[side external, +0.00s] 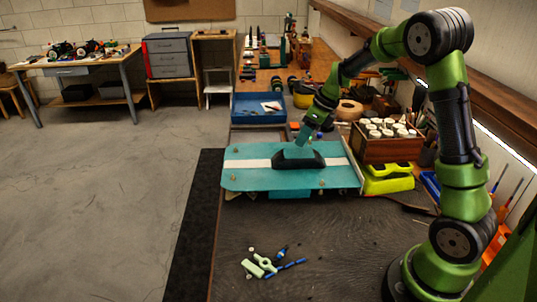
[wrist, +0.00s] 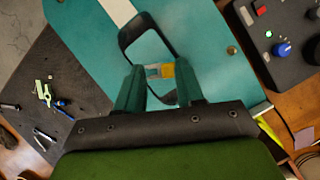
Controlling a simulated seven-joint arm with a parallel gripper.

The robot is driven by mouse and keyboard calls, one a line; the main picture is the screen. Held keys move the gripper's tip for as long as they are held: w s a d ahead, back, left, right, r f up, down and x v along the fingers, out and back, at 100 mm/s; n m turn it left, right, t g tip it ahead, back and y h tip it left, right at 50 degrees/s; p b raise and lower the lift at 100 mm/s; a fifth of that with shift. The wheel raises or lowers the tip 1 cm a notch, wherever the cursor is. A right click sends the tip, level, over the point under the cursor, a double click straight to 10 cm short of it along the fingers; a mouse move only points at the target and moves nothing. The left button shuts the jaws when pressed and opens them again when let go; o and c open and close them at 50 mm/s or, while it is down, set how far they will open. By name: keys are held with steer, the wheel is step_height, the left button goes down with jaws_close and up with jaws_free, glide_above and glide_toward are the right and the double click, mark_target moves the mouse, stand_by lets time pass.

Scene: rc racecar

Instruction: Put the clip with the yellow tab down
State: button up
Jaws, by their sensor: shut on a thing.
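My gripper (side external: 303,140) is low over the teal racecar body shell (side external: 245,177), at its black-rimmed cabin (side external: 310,163). In the wrist view, the two teal fingers of my gripper (wrist: 159,71) are shut on a small clip with a yellow tab (wrist: 168,70); its other part looks pale grey. The clip is seen in front of the black cabin rim (wrist: 130,30) on the teal shell (wrist: 205,45). I cannot tell whether the clip touches the shell. The clip is too small to make out in the side view.
Pale green parts and blue tools (side external: 264,265) lie on the dark mat in front. A blue tray (side external: 245,112) is behind the shell. A wooden box of white-topped jars (side external: 390,148) and a yellow case (side external: 388,183) stand to its right. A black control box (wrist: 285,50) shows in the wrist view.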

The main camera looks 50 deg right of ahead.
steer(key=w+d+m+h, duration=0.1)
steer(key=w+d+m, duration=0.2)
steer(key=w+d, duration=0.5)
steer(key=m+h, duration=0.2)
steer(key=m, duration=0.3)
glide_above(263, 141)
steer(key=s, duration=0.2)
step_height(263, 141, down, 6)
steer(key=shift+w+f, duration=0.15)
steer(key=shift+f, duration=0.05)
steer(key=shift+w+a+f, duration=0.1)
steer(key=shift+a+f, duration=0.25)
steer(key=shift+f, duration=2.4)
steer(key=shift+f, duration=0.1)
steer(key=o, duration=1.1)
